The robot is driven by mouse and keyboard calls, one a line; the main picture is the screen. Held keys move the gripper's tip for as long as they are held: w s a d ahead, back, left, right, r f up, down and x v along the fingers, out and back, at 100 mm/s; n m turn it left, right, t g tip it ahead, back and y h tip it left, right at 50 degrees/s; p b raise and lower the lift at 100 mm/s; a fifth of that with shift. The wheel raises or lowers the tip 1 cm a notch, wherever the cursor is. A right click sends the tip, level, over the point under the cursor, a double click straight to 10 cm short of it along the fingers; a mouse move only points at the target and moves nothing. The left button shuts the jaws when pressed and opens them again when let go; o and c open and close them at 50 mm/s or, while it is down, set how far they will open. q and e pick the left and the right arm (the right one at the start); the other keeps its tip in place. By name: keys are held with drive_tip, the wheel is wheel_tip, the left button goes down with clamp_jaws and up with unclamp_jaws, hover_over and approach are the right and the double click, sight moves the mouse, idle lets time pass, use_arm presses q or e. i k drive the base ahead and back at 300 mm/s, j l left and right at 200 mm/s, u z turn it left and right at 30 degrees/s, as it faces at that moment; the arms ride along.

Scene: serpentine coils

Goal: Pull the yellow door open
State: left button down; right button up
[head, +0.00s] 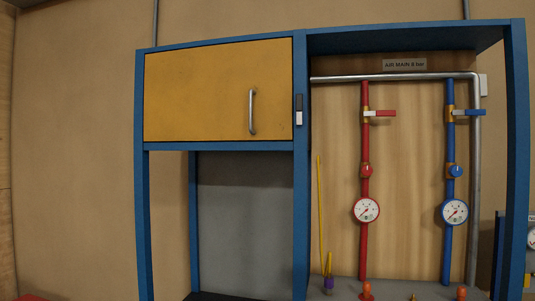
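The yellow door (205,92) is a flat panel set in the upper left of a blue frame in the head view. It looks shut, flush with the frame. A grey vertical bar handle (252,111) is on its right part. Neither of my grippers shows in this view, and nothing touches the door or handle.
A small black and white fitting (299,109) sits on the blue post right of the door. Further right are a red pipe (364,150) and a blue pipe (449,140) with valves and gauges. Below the door is an open bay (243,220).

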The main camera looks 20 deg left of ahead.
sight(242, 91)
drive_tip(key=u, duration=1.2)
